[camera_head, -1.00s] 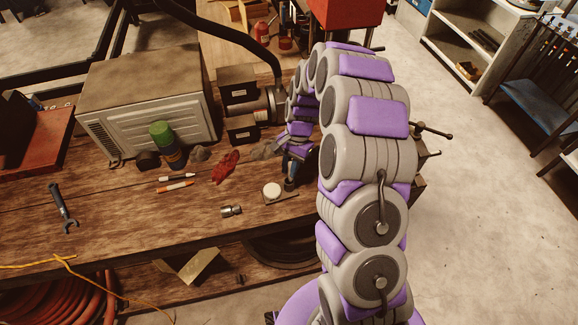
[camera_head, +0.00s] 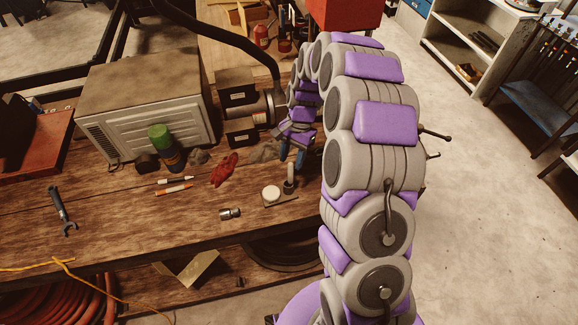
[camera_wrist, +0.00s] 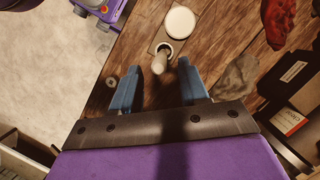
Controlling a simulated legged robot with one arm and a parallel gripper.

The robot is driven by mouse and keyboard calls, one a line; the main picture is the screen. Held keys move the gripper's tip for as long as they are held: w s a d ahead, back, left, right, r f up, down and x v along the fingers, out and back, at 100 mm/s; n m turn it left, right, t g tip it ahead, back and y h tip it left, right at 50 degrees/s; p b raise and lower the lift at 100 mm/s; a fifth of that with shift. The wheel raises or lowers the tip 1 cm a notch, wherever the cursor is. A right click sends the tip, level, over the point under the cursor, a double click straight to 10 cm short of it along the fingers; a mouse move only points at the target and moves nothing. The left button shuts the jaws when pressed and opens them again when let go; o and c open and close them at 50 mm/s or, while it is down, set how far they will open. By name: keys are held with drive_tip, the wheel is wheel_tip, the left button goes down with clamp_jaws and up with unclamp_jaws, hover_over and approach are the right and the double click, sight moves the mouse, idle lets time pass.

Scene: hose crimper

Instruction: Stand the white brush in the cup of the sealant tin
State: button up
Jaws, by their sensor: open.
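The sealant tin's tray (camera_head: 279,201) lies near the table's front edge, with a white round lid (camera_head: 271,193) on its left. Its small grey cup is at the right; in the wrist view the cup's rim (camera_wrist: 163,43) shows as a ring beside the white lid (camera_wrist: 180,22). The pale brush (camera_head: 291,171) stands about upright in the cup. In the wrist view the brush (camera_wrist: 159,65) is seen nearly end-on. My gripper (camera_head: 292,153) is open just above it. Its blue fingers (camera_wrist: 158,67) are on either side of the brush, apart from it.
A metal fitting (camera_head: 230,213), two markers (camera_head: 174,188), a red rag (camera_head: 225,169) and a green-capped bottle (camera_head: 163,145) lie or stand to the left. A grey rag (camera_wrist: 237,75) is close to my right finger in the wrist view.

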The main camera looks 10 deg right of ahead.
drive_tip(key=a+v, duration=0.1)
drive_tip(key=v, duration=0.5)
drive_tip(key=s+a+r+n+h, duration=0.1)
drive_tip(key=s+a+r+n, duration=0.15)
drive_tip(key=s+r, duration=0.4)
drive_tip(key=s+a+r+n, duration=0.1)
drive_tip(key=s+r+n, duration=0.25)
drive_tip(key=s, duration=0.65)
drive_tip(key=s+d+n+h, duration=0.1)
drive_tip(key=s+d+n, duration=0.1)
drive_tip(key=s, duration=1.7)
drive_tip(key=shift+s+r+n+t, duration=0.2)
drive_tip(key=shift+s+n+t, duration=0.15)
drive_tip(key=shift+n, duration=0.25)
